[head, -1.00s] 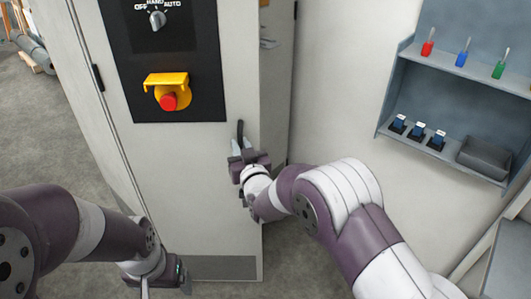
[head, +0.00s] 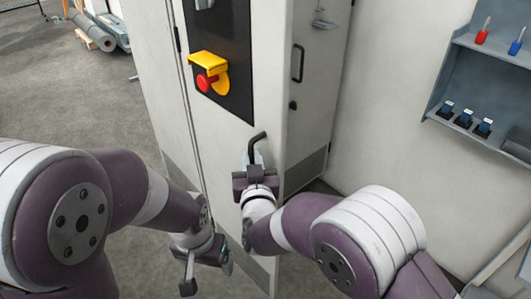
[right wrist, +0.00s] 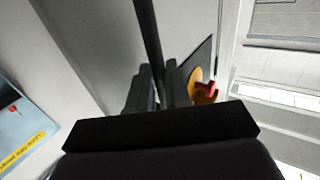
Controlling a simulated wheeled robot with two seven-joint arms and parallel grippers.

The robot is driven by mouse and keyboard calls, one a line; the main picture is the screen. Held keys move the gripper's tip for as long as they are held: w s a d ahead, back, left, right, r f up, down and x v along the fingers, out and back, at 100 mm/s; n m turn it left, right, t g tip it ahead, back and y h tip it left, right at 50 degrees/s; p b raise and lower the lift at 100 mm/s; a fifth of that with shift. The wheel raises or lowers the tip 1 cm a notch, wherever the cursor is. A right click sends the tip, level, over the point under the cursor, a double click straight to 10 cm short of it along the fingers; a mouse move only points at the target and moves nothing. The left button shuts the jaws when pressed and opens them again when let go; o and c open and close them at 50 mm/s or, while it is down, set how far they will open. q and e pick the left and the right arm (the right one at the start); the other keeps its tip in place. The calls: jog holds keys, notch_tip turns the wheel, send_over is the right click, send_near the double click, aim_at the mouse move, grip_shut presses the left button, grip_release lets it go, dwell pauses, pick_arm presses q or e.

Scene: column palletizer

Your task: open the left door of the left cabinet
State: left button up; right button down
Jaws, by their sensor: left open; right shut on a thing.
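The pale cabinet door (head: 225,145) with a black switch panel (head: 235,70) fills the middle of the head view. Its black handle (head: 257,136) stands near its right edge. My right gripper (head: 254,158) is shut on this handle. In the right wrist view the handle (right wrist: 148,40) runs up from between the black fingers (right wrist: 156,90). My left gripper (head: 207,272) is open and empty, low in front of the door's lower left part. Whether the door stands ajar is hard to tell.
A yellow guard with a red button (head: 206,83) sticks out from the panel. A pale face with another black handle (head: 298,62) lies right of the door. A blue-grey wall shelf (head: 470,75) is at right. Open grey floor (head: 70,100) lies at left.

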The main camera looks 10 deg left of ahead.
jog(key=shift+s+a+r, duration=0.25)
jog(key=shift+a, duration=0.2)
jog(key=shift+r, duration=0.1)
jog(key=c, duration=1.4)
grip_release()
jog(key=shift+o, duration=0.9)
jog(key=shift+w+a, duration=0.1)
jog(key=shift+a, duration=0.05)
jog(key=v, duration=1.2)
jog(key=shift+s+f, duration=0.2)
jog(key=shift+f, duration=0.1)
